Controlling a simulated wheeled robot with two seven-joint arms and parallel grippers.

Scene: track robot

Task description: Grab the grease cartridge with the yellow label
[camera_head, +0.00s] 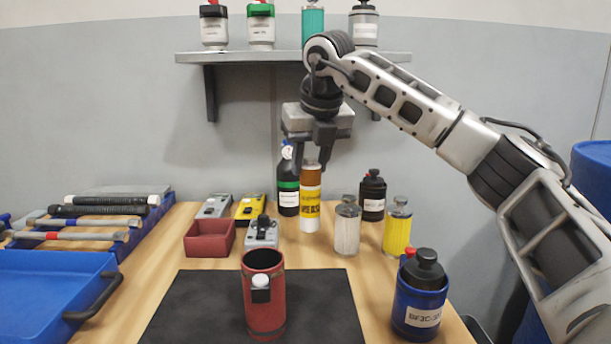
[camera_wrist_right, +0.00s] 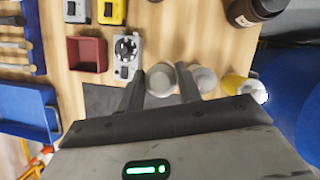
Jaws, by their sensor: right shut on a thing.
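The grease cartridge (camera_head: 310,216) with the yellow label is an upright cylinder with an orange-brown top and a white lower part. My right gripper (camera_head: 312,164) points down from above and is shut on its top end. I cannot tell whether its base touches the table. In the right wrist view, a pale round end (camera_wrist_right: 160,79) shows between the two fingers of the gripper (camera_wrist_right: 162,90). My left gripper is not in view.
A clear container (camera_head: 347,228) and a yellow one (camera_head: 397,230) stand close on the right. A black bottle (camera_head: 288,184) is just behind left. A red holder (camera_head: 264,300) stands on the dark mat (camera_head: 190,310). A blue holder (camera_head: 419,307) is front right. A shelf (camera_head: 250,57) is above.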

